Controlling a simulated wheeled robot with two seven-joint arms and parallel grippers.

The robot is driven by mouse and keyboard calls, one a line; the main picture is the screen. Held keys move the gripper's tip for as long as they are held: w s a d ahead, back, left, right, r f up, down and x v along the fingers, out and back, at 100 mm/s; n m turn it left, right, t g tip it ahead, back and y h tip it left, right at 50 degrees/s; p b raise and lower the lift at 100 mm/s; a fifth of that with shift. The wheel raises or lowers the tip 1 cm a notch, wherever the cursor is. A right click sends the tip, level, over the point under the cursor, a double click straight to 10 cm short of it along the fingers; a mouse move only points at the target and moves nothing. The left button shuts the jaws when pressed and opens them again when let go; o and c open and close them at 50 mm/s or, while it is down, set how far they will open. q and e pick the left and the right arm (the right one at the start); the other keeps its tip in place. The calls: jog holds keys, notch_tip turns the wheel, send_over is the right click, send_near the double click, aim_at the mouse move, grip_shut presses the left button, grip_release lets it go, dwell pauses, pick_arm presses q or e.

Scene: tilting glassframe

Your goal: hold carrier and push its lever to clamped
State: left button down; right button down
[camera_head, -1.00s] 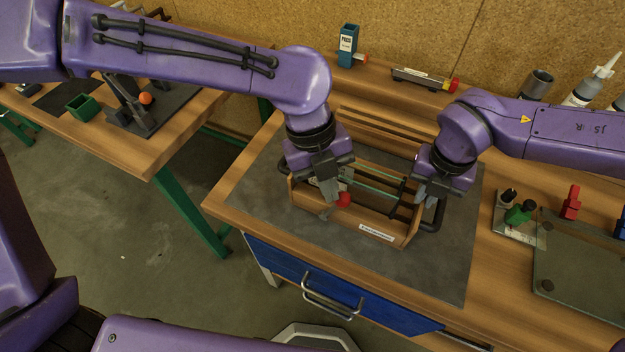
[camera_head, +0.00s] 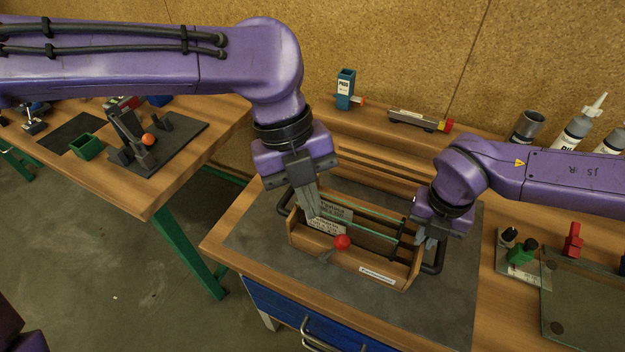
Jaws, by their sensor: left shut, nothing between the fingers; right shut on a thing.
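The carrier (camera_head: 345,263) is an open wooden frame with green-edged glass, a label on its front and black side handles. It stands on the grey mat (camera_head: 262,236) on the bench. Its lever ends in a red ball knob (camera_head: 342,242) at the front, left of the middle. My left gripper (camera_head: 312,214) is shut and empty, above the carrier's left part, up and left of the knob and apart from it. My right gripper (camera_head: 430,238) is shut at the carrier's right end, by the right black handle (camera_head: 437,256); the fingers partly hide the grip.
A blue box (camera_head: 345,90) and a small grey device (camera_head: 418,120) stand on the back ledge. Bottles and a cup (camera_head: 528,126) are at the back right. A plate with green and red parts (camera_head: 520,252) lies right. A second bench (camera_head: 150,185) stands left.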

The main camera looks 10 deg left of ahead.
pick_arm(q)
jog(key=shift+d+r, duration=0.2)
jog(key=shift+r, duration=1.7)
jog(key=shift+w+a, duration=0.1)
jog(key=shift+w, duration=0.05)
jog(key=w+a+f+n+g+h, duration=0.1)
jog(key=w+a+f+n+h, duration=0.15)
jog(key=a, duration=0.35)
pick_arm(e)
jog(key=shift+d, duration=0.2)
jog(key=shift+a, duration=0.25)
pick_arm(q)
jog(key=n+t+h, duration=0.2)
jog(key=n+h, duration=0.5)
jog(key=n, duration=0.2)
send_over(333, 250)
jog(key=a, duration=0.2)
notch_tip(333, 250, down, 12)
jog(key=f, duration=0.1)
pick_arm(e)
jog(key=shift+d, duration=0.1)
pick_arm(q)
jog(key=shift+w+a+r+m+y, duration=0.2)
jog(key=shift+w+r+m+y, duration=0.05)
